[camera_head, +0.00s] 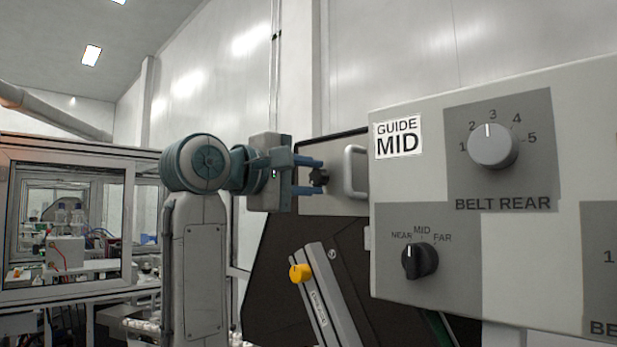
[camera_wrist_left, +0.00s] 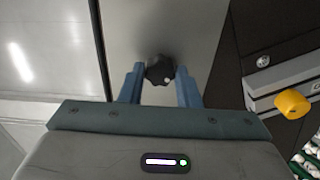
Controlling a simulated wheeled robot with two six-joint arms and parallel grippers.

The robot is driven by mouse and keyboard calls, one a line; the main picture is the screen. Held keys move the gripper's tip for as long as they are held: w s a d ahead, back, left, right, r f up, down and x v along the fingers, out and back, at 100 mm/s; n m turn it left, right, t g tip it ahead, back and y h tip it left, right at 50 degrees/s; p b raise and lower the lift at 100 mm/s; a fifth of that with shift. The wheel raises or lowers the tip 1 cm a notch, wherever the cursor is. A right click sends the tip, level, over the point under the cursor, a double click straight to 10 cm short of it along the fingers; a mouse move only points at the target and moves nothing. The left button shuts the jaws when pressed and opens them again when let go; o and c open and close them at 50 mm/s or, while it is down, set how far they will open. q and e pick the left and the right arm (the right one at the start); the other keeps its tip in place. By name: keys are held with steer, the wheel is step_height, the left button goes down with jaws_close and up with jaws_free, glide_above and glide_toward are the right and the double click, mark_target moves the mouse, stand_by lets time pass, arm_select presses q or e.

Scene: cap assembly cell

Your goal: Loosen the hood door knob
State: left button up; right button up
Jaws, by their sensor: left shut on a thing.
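The hood door knob (camera_head: 319,177) is a small black lobed knob on a grey metal panel, left of a light handle. It also shows in the left wrist view (camera_wrist_left: 159,70), between the blue fingertips. My left gripper (camera_head: 316,176) reaches it from the left with its two fingers above and below it in the head view. In the left wrist view my left gripper (camera_wrist_left: 160,78) is shut on the knob. The fingers partly hide the knob's sides. My right gripper is not in view.
A control box (camera_head: 430,185) with BELT REAR and guide dials stands close at right. A light handle (camera_head: 355,172) sits right of the knob. A yellow knob (camera_head: 300,273) on a slanted bar is below; it shows in the wrist view (camera_wrist_left: 292,104). A framed machine stands at left.

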arm_select(q)
steer(key=shift+f+n, duration=0.1)
steer(key=shift+n, duration=0.7)
steer(key=o, duration=1)
steer(key=shift+a, duration=0.1)
steer(key=shift+s+a, duration=0.2)
steer(key=shift+s, duration=0.1)
steer(key=shift+b+v, duration=2.2)
steer(key=shift+v, duration=2.8)
